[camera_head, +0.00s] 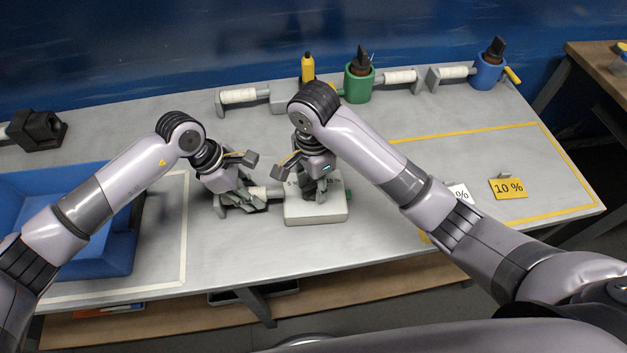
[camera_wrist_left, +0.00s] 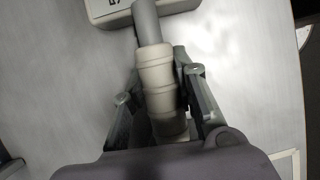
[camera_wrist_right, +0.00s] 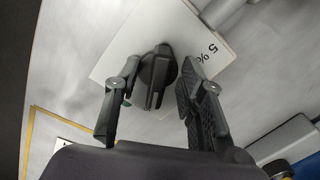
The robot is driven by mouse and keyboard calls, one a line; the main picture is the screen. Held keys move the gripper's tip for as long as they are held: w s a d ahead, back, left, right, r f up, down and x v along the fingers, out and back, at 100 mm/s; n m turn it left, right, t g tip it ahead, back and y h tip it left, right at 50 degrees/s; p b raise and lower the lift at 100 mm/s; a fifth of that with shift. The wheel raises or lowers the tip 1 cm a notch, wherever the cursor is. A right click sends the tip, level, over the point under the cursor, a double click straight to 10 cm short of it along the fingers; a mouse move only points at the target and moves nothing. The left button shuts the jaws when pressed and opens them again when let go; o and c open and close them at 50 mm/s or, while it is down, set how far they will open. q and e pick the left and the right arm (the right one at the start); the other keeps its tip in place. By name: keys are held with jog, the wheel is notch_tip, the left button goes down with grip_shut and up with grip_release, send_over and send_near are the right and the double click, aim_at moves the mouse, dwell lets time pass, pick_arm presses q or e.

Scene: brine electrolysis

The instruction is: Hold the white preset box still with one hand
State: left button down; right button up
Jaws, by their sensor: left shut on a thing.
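The white preset box (camera_head: 318,213) stands on the table in front of me, marked with a "5 %" label. A pale ribbed handle (camera_wrist_left: 160,88) joins its left side through a grey shaft (camera_wrist_left: 147,24). My left gripper (camera_head: 248,200) is shut on this handle, one finger on each side. A black knob (camera_wrist_right: 157,75) sits on top of the box. My right gripper (camera_head: 316,190) is above the box, open, with its fingers apart on either side of the knob. In the head view, my right gripper hides most of the knob.
A blue tray (camera_head: 117,263) lies at the left. A green cup (camera_head: 358,88) and a blue cup (camera_head: 487,76) with pale handles stand at the back. A yellow "10 %" card (camera_head: 508,189) lies in a yellow-taped area at the right. A black clamp-like piece (camera_head: 40,130) sits far left.

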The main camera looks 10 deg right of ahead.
aim_at(314, 183)
notch_tip(314, 183, up, 12)
dwell(0.6)
pick_arm(q)
jog(key=c, duration=1.2)
grip_release()
jog(key=v, duration=1.2)
